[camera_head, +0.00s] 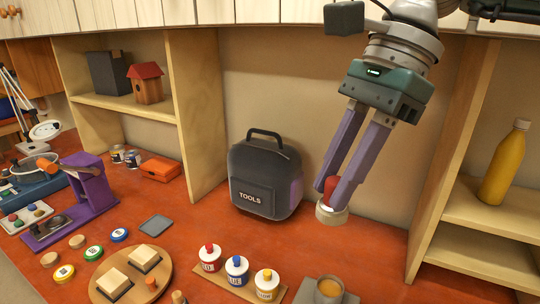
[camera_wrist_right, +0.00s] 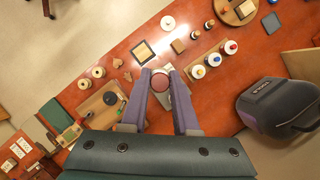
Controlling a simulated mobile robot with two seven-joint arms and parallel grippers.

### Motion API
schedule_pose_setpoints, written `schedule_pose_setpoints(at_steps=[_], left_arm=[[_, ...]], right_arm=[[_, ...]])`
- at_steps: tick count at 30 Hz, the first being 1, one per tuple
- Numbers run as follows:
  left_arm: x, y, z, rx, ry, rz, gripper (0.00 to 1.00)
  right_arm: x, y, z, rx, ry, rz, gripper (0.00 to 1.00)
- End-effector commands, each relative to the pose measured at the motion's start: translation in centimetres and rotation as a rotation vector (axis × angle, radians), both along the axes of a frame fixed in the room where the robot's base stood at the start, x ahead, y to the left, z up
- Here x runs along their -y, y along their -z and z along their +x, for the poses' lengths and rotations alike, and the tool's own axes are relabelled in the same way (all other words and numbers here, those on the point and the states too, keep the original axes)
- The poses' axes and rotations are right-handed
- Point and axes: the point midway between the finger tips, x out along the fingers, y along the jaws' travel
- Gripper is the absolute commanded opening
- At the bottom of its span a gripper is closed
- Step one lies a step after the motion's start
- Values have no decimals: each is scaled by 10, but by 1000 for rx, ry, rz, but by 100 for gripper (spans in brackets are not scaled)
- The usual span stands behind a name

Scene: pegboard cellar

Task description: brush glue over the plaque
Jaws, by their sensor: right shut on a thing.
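My right gripper (camera_head: 330,194) is shut on a short red piece with a pale round lower end (camera_head: 332,216). A tan square with a dark border (camera_wrist_right: 142,52), perhaps the plaque, lies flat on the bench. My left gripper is not in view.
A dark toolbox (camera_head: 265,178) stands at the back wall. A round board (camera_head: 150,257) with pale blocks is on the left. A yellow bottle (camera_head: 503,163) stands on the right shelf. Bare red bench lies right of the toolbox.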

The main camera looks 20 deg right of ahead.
Motion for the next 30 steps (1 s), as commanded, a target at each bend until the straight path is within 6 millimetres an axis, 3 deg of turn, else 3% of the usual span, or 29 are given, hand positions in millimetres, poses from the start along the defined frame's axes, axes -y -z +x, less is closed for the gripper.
schedule_pose_setpoints(at_steps=[1, 3, 9, 15, 21, 30], left_arm=[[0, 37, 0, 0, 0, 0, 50], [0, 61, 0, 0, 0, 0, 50], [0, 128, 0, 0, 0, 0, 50], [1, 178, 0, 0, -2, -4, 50], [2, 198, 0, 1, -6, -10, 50], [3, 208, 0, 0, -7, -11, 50]], right_arm=[[6, 43, 7, -2, 132, 0, 0], [15, 75, 19, -1, 334, 2, 0], [44, 161, 52, 5, 878, 9, 0], [74, 224, 73, 8, 1301, 13, 0], [91, 249, 83, 10, 1514, 16, 0], [95, 264, 84, 9, 1556, 15, 0]])
